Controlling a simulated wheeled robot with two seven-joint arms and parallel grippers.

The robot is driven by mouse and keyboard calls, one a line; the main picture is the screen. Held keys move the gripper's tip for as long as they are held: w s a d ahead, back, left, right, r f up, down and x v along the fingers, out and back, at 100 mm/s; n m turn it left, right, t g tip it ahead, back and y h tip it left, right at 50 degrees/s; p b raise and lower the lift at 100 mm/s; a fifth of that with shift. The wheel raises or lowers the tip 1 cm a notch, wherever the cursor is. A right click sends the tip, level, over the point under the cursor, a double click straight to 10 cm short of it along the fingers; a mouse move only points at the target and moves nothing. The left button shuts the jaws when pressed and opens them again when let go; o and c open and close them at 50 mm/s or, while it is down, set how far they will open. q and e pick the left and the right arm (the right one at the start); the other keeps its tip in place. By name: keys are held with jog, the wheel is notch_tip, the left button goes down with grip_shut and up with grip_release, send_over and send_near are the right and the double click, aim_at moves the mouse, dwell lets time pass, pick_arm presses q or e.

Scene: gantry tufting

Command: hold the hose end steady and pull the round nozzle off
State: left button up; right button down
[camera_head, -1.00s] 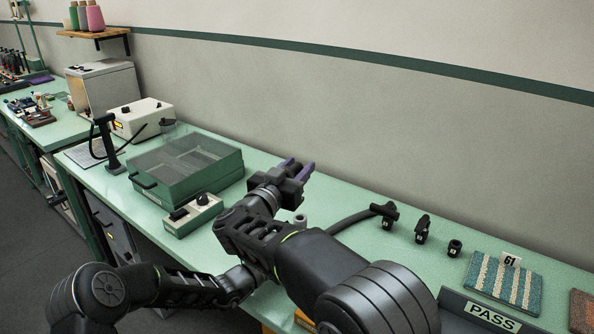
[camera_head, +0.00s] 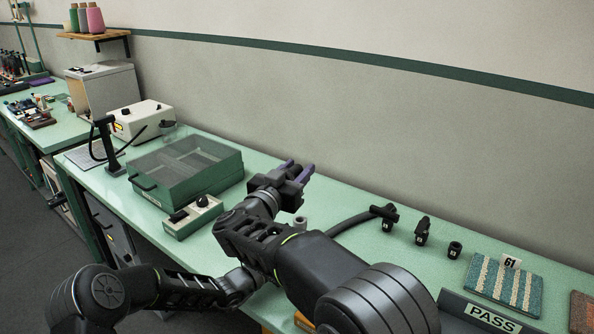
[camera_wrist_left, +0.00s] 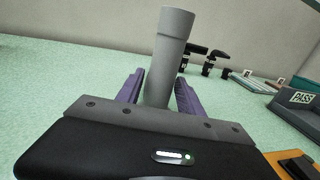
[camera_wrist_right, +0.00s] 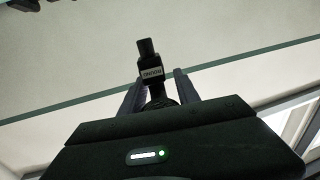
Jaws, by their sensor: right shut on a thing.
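My right gripper (camera_head: 297,172) is raised over the bench, in front of the wall. In the right wrist view it is shut on the round nozzle (camera_wrist_right: 149,60), a black piece with a small label, standing up between the fingers. Nothing is seen attached to the nozzle's visible end. The hose end (camera_wrist_left: 171,50) is a grey cylinder between my left gripper's purple fingers (camera_wrist_left: 160,90), which close in on both sides of it. In the head view the hose end (camera_head: 300,221) just shows behind my right arm, which hides my left gripper.
A dark hose (camera_head: 350,222) lies on the green bench. Several black fittings, including one at the right (camera_head: 454,249), stand near a striped carpet sample (camera_head: 503,284) and a PASS tray (camera_head: 480,313). A green lidded case (camera_head: 185,170) and a switch box (camera_head: 192,216) stand left of my right gripper.

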pick_arm(q)
jog(key=shift+o, duration=1.2)
jog(key=v, duration=1.2)
